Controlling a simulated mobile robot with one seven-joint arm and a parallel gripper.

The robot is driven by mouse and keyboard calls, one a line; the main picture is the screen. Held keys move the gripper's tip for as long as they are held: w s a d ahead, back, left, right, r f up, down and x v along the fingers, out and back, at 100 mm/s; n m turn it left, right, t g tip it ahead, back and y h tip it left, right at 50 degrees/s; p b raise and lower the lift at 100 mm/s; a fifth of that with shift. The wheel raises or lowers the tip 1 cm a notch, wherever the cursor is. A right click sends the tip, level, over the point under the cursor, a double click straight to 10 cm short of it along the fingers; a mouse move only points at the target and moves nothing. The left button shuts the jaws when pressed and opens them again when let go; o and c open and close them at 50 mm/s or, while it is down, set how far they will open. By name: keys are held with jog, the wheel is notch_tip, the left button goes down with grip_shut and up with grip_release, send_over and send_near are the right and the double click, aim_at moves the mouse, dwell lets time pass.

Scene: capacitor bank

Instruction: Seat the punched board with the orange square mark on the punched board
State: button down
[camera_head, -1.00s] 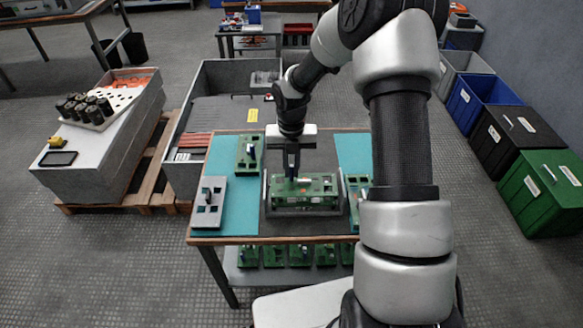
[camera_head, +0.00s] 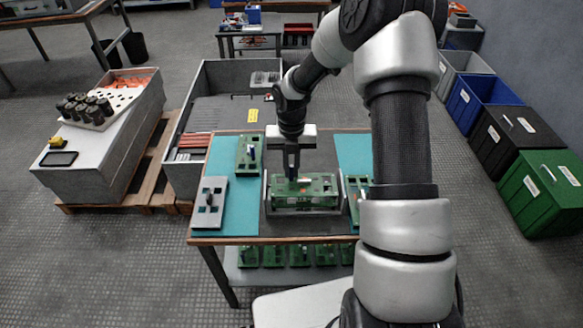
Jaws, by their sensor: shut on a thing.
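My gripper (camera_head: 291,174) points straight down over the grey holder (camera_head: 265,195) in the middle of the table. I cannot tell whether the two touch all round. My fingers hide part of the upper board.
A green board (camera_head: 249,146) and a grey plate (camera_head: 206,218) lie on the left teal mat (camera_head: 240,205). Another green board (camera_head: 354,192) lies right of the holder, partly behind my arm. Several green boards stand on the shelf below. A grey crate (camera_head: 215,75) stands behind the table.

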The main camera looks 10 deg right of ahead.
jog(key=shift+f+b, duration=0.6)
jog(key=shift+f, duration=0.7)
dwell(1.0)
jog(key=c, duration=1.7)
grip_release()
jog(key=shift+r, duration=0.1)
